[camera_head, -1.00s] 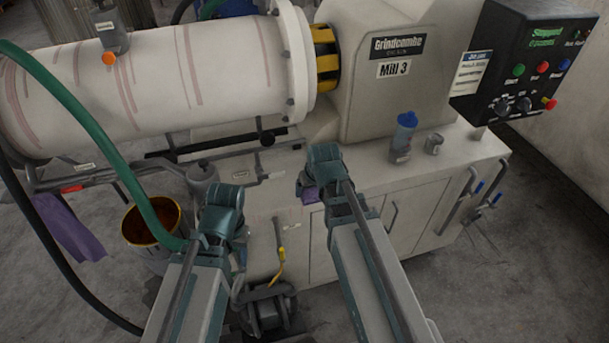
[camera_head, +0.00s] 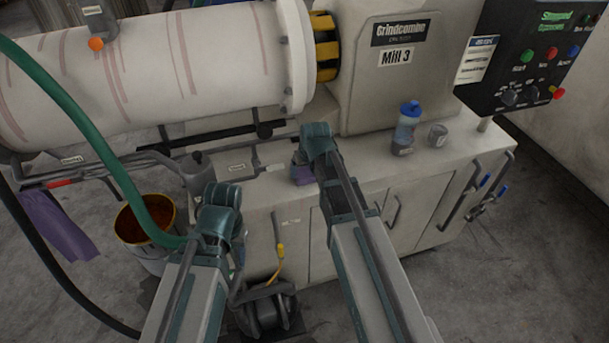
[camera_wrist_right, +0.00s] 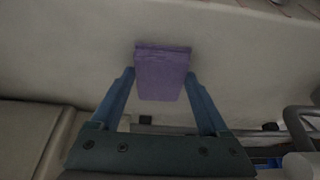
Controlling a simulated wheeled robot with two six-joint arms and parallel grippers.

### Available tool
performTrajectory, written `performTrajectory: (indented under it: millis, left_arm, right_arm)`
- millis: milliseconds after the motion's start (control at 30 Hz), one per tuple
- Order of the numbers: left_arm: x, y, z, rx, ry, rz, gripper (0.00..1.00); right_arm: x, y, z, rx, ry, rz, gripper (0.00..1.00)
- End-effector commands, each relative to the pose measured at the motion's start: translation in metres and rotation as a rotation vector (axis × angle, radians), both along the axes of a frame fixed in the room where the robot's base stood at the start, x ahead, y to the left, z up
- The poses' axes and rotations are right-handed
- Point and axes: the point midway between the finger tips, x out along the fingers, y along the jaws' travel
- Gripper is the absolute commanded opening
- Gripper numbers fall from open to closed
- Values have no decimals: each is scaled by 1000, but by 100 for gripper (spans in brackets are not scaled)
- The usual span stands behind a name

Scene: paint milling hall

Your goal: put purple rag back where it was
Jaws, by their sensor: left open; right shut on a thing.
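My right gripper (camera_head: 302,166) is shut on a folded purple rag (camera_head: 302,175), which is at the counter's front edge left of the bottle. In the right wrist view the rag (camera_wrist_right: 161,76) is a flat purple block between the two blue fingers (camera_wrist_right: 162,88), in front of a pale surface. I cannot tell whether it touches that surface. A larger purple cloth (camera_head: 58,226) hangs loosely from the rail at far left. My left gripper (camera_head: 222,198) is open, lower and left of the right one; its fingertips are mostly hidden by the wrist.
The counter (camera_head: 355,172) holds a blue-capped bottle (camera_head: 406,128) and a small grey cup (camera_head: 437,135). A green hose (camera_head: 105,150) runs past an orange-lined bucket (camera_head: 140,225). The mill drum (camera_head: 150,70) and control box (camera_head: 525,60) stand behind. Pipe handles project at the cabinet's right.

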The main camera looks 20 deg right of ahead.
Motion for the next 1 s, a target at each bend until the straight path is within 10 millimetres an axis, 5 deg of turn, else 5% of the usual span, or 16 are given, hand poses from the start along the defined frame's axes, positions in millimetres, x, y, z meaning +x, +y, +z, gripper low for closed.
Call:
performTrajectory:
  millis: [367, 400, 500, 1000]
  left_arm:
    - [0, 0, -4, 0, 0, 0, 51]
    - [0, 0, -2, 0, 0, 0, 51]
    - [0, 0, -2, 0, 0, 0, 51]
    - [0, 0, 12, 0, 0, 0, 51]
  right_arm:
    - [0, 0, -4, 0, 0, 0, 34]
    - [0, 0, -2, 0, 0, 0, 86]
    - [0, 0, -2, 0, 0, 0, 100]
    - [-4, 0, 12, 0, 0, 0, 100]
